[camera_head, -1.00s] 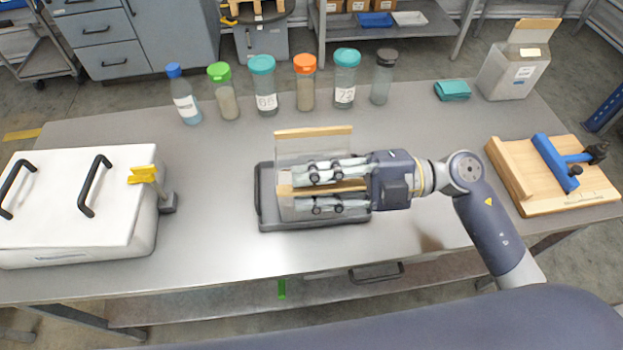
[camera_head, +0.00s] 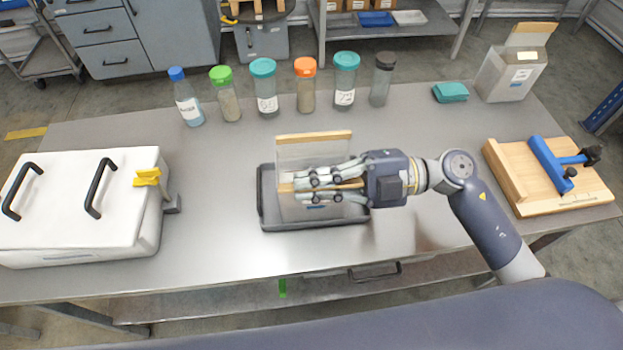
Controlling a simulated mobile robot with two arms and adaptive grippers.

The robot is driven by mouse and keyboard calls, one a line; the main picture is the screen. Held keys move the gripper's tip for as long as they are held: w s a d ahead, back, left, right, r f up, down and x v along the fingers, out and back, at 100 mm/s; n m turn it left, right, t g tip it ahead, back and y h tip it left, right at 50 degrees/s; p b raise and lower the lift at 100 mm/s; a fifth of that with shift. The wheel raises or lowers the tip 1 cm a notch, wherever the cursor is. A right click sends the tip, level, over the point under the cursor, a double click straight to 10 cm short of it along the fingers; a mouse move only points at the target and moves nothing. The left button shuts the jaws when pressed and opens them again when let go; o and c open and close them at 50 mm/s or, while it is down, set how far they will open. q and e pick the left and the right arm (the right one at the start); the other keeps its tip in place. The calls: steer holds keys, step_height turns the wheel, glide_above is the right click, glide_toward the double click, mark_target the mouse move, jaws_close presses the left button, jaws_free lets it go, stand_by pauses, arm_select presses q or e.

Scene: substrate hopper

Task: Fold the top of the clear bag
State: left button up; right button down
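The clear bag (camera_head: 300,152) stands on a dark tray (camera_head: 266,212) in the middle of the steel table. It has a tan band (camera_head: 314,136) along its far edge and a second tan band nearer to me. My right gripper (camera_head: 298,190) reaches in from the right over the bag. Its two fingers point left along the nearer band, one on each side. They lie close together and look shut on it. The fingers hide much of that band. My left gripper is not in view.
A white lidded box (camera_head: 70,220) with black handles stands at left, a yellow-handled clamp (camera_head: 147,178) at its side. Several bottles line the back. A teal cloth (camera_head: 451,92), a grey bag (camera_head: 510,76) and a wooden fixture (camera_head: 505,180) are at right.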

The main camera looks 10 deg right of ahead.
steer(key=w+m+p, duration=0.1)
steer(key=p, duration=0.1)
steer(key=w+r+m+p, duration=0.1)
steer(key=w+m+p, duration=0.1)
steer(key=p, duration=0.1)
steer(key=shift+d+r+m+p, duration=0.1)
steer(key=shift+r+m+p, duration=0.2)
steer(key=shift+r, duration=0.05)
steer(key=shift+w+f+m+p, duration=0.2)
steer(key=shift+w+m+p, duration=0.7)
steer(key=shift+m+p, duration=0.2)
steer(key=c, duration=1.8)
jaws_free()
steer(key=shift+d, duration=0.2)
steer(key=d, duration=1.1)
steer(key=shift+s+d, duration=0.2)
steer(key=shift+d, duration=0.15)
